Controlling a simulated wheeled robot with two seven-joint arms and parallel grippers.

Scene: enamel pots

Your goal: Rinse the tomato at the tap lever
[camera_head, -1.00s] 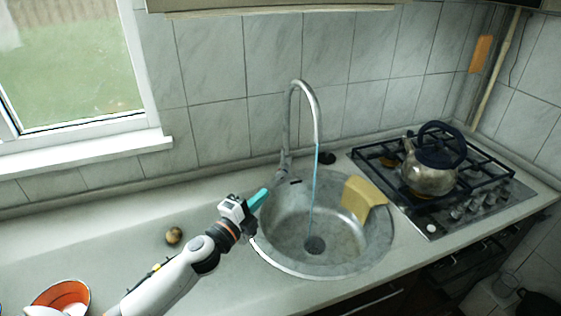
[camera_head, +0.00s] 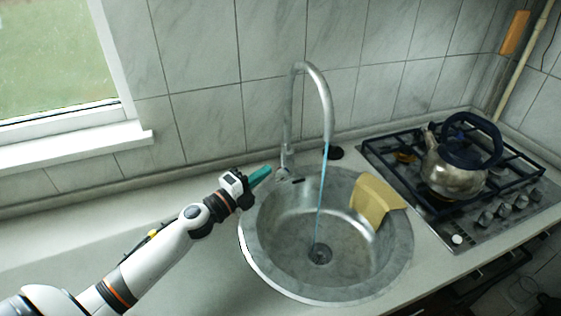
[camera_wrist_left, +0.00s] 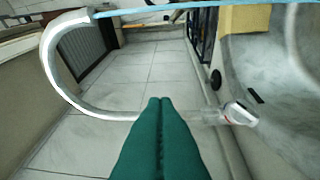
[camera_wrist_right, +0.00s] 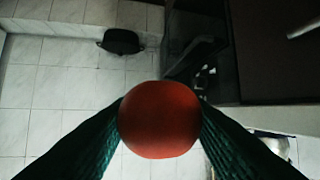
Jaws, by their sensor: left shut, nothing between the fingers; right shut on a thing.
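The curved metal tap (camera_head: 322,88) stands behind the round sink (camera_head: 262,262), and a thin blue water stream (camera_head: 321,195) falls from its spout to the drain. The tap's lever (camera_wrist_left: 240,114) shows at the tap's base in the left wrist view. My left gripper (camera_head: 266,172) is shut and empty, with teal fingers just left of the tap's base; I cannot tell whether they touch it. The red tomato (camera_wrist_right: 160,130) is held between the green fingers of my right gripper (camera_wrist_right: 160,112), which is outside the head view.
A yellow cloth (camera_head: 374,200) hangs over the sink's right rim. A metal kettle (camera_head: 455,178) stands on the gas hob (camera_head: 480,222) at right. The counter (camera_head: 120,208) left of the sink is clear. A dark pot (camera_wrist_right: 121,41) shows on the tiled floor in the right wrist view.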

